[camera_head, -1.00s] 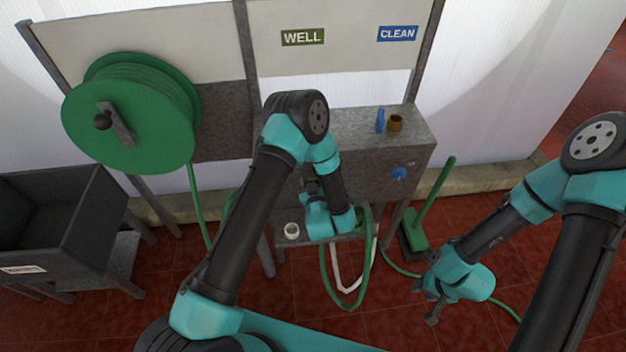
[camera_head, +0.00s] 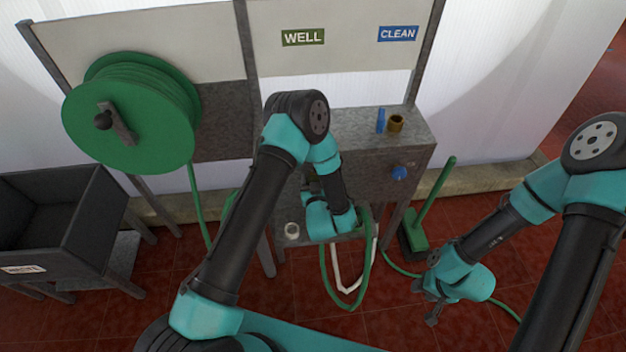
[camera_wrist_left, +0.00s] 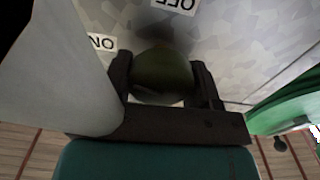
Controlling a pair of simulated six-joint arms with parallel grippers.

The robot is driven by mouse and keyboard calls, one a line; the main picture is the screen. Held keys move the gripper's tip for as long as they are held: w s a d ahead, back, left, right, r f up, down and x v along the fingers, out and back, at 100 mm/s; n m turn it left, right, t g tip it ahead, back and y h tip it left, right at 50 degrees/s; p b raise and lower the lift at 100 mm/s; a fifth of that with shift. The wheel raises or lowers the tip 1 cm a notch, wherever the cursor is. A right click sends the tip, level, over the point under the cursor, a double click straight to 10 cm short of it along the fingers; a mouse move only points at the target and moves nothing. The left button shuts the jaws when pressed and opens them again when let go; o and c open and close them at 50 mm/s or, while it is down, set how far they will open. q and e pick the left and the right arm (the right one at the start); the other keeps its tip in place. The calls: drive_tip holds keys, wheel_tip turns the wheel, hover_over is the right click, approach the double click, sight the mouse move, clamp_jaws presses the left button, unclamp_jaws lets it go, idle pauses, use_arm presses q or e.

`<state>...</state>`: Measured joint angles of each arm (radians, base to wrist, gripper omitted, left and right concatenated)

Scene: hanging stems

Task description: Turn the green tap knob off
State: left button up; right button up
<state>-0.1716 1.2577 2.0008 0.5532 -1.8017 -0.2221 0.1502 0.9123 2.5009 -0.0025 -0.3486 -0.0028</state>
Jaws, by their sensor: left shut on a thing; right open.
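The green tap knob (camera_wrist_left: 161,73) is dark green and round in the left wrist view, in front of the grey metal panel. My left gripper (camera_wrist_left: 161,80) is shut on it, with one dark finger on each side. A white OFF label (camera_wrist_left: 174,4) lies at the top edge and an ON label (camera_wrist_left: 101,42) at the left; both appear upside down. In the head view my left arm hides the knob and most of the left gripper. My right gripper (camera_head: 424,304) is open and empty over the red floor at the right.
A blue knob (camera_head: 399,172) is on the grey cabinet's front (camera_head: 365,178), under the CLEAN sign (camera_head: 397,34). Hoses (camera_head: 366,285) hang below my left gripper. A green hose reel (camera_head: 130,115) and dark sink (camera_head: 85,215) stand left.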

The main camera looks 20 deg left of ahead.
use_arm(q)
drive_tip(key=m, duration=0.7)
drive_tip(key=shift+d, duration=0.25)
drive_tip(key=m, duration=0.4)
drive_tip(key=shift+w+f, duration=0.1)
drive_tip(key=shift+d+f+m, duration=0.1)
drive_tip(key=shift+m, duration=1.9)
drive_tip(key=o, duration=0.9)
